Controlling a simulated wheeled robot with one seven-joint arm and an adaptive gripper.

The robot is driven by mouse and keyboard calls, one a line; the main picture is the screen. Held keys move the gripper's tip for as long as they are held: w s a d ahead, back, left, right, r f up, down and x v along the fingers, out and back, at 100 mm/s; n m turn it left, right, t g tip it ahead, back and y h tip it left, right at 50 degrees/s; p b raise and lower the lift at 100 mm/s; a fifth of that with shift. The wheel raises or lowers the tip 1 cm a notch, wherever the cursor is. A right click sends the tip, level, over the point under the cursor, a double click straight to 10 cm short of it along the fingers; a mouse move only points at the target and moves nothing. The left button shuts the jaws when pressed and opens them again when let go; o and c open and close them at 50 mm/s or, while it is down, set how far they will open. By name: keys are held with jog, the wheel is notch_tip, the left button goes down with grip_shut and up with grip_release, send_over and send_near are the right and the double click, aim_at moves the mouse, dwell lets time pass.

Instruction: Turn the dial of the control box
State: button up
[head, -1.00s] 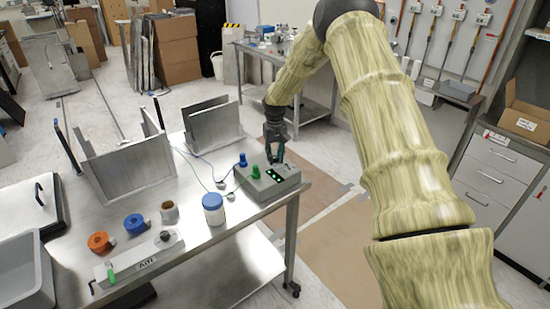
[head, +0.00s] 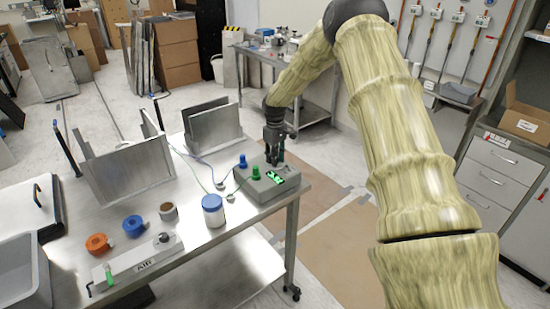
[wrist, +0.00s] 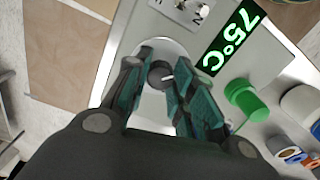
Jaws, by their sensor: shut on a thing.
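The grey control box (head: 252,190) sits at the right end of the metal table. The dark round dial (wrist: 160,74) with a white mark sits between my fingertips. My gripper (head: 274,160) points down over the box from behind; in the wrist view my gripper (wrist: 160,80) is shut on the dial. In the head view the gripper hides the dial.
A white jar with a blue lid (head: 213,211) stands left of the box. A labelled AIR block (head: 137,262), tape rolls (head: 97,243) and metal brackets (head: 122,170) are further left. A small switch (wrist: 187,8) is on the box's panel.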

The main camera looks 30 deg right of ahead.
dwell(0.3)
jog(key=o, duration=1.1)
jog(key=shift+d, duration=0.1)
jog(key=shift+c, duration=0.2)
notch_tip(320, 180, up, 12)
